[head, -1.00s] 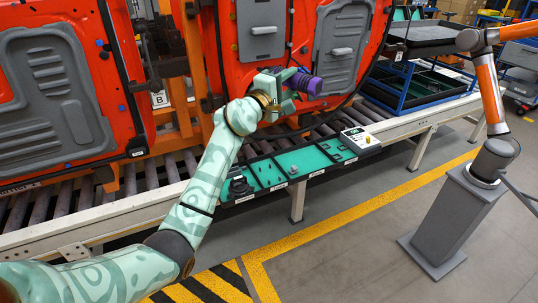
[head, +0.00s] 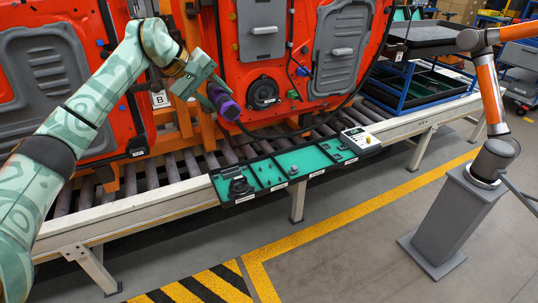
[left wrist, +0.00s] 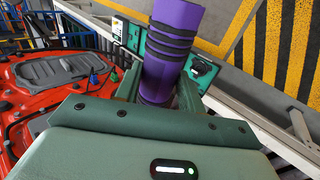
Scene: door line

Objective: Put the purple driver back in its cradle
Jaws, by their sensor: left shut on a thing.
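The purple driver (head: 229,108) is held in my left gripper (head: 216,92), in the air in front of the red door and above the roller conveyor. Its purple end tilts down and to the right. In the left wrist view the driver (left wrist: 168,45) stands out between the green fingers, with dark bands around it. A dark round holder, which looks like the cradle (head: 240,187), sits in the left compartment of the green tray (head: 271,173), below and apart from the driver. It also shows in the left wrist view (left wrist: 202,68). My right gripper is not in view.
Red doors (head: 290,60) hang over the roller conveyor (head: 190,166). A white box with a display (head: 360,140) is at the tray's right end. A blue rack (head: 420,85) stands on the conveyor farther right. An orange arm on a grey pedestal (head: 455,220) stands at the right.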

